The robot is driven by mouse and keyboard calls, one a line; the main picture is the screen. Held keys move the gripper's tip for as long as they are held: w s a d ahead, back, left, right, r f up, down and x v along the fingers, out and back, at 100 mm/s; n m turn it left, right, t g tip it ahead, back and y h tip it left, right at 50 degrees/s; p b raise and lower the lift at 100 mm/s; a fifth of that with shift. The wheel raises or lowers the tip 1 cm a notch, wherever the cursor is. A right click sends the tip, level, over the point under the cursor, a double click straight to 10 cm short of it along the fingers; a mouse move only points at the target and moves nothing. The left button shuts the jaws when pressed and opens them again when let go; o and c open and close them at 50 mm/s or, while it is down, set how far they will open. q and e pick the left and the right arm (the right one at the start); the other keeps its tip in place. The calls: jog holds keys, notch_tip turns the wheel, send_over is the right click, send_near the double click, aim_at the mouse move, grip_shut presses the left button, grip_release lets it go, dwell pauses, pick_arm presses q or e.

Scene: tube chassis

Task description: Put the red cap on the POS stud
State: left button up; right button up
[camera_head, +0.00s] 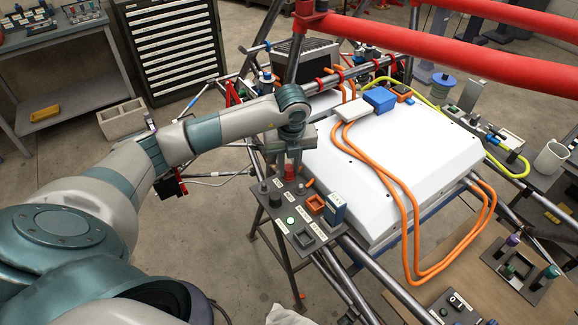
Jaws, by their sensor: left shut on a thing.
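My left gripper (289,163) points down over the back edge of a dark panel (275,225) and is shut on the red cap (289,173). The cap shows just below the fingers, at the panel's back edge. Whether it touches a stud there is too small to tell. The panel carries small posts, white labels and square frames. The labels are too small to read, so I cannot tell which post is the POS stud; it may be hidden under the cap. My right gripper is not in view.
A large white battery case (395,165) lies right of the panel, with orange cables (412,230) over it. Red tubes (450,60) cross above. A wooden table (480,290) is at lower right.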

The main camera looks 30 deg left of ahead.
pick_arm(q)
jog(key=shift+f, duration=0.3)
jog(key=o, duration=0.7)
jog(key=shift+o, duration=0.2)
notch_tip(320, 180, up, 11)
jog(key=s+d+p, duration=0.1)
jog(key=p, duration=0.5)
jog(key=shift+s+f, duration=0.1)
jog(key=shift+s, duration=0.1)
dwell(1.0)
